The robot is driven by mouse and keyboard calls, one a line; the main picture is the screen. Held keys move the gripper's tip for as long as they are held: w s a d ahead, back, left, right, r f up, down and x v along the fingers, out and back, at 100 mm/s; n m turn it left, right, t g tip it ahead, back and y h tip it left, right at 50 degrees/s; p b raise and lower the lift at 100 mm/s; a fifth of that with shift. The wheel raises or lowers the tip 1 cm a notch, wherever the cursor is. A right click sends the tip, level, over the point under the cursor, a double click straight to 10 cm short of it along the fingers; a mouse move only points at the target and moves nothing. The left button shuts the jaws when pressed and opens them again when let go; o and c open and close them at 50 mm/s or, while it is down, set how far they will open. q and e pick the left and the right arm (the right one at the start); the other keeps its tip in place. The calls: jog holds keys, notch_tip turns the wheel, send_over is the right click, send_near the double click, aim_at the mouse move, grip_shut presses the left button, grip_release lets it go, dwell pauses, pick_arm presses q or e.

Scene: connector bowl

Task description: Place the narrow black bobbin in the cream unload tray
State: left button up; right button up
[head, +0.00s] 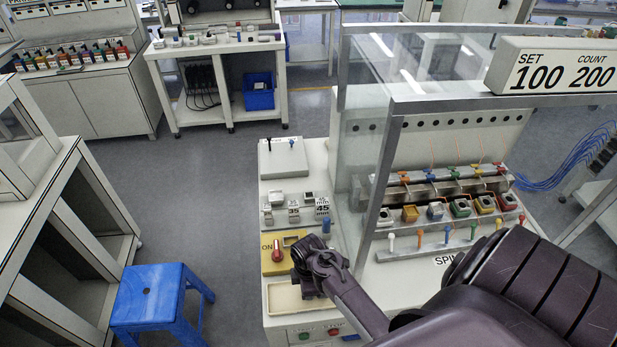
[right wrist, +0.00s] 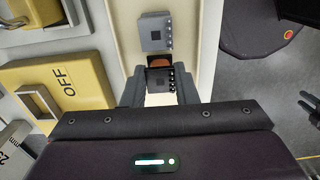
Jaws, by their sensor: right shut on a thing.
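The cream unload tray (head: 275,303) sits at the front of the machine's left shelf; in the right wrist view its cream wall (right wrist: 207,40) runs beside the fingers. My right gripper (head: 318,283) is over the right part of the tray. In the right wrist view my right gripper (right wrist: 160,63) is shut on a small dark piece with a copper-brown face, the black bobbin (right wrist: 159,62), largely hidden between the grey finger pads. I cannot tell whether it touches the tray floor.
A yellow switch box (head: 272,262) with a red knob stands just behind the tray. The winding machine's metal frame (head: 378,190) rises to the right. A blue stool (head: 150,292) stands left.

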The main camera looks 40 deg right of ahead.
jog(key=shift+f, duration=0.2)
jog(key=shift+f, duration=0.15)
jog(key=o, duration=0.9)
jog(key=shift+o, duration=0.2)
jog(key=shift+r, duration=0.5)
notch_tip(320, 180, up, 11)
jog(key=b, duration=0.3)
jog(key=shift+r, duration=0.2)
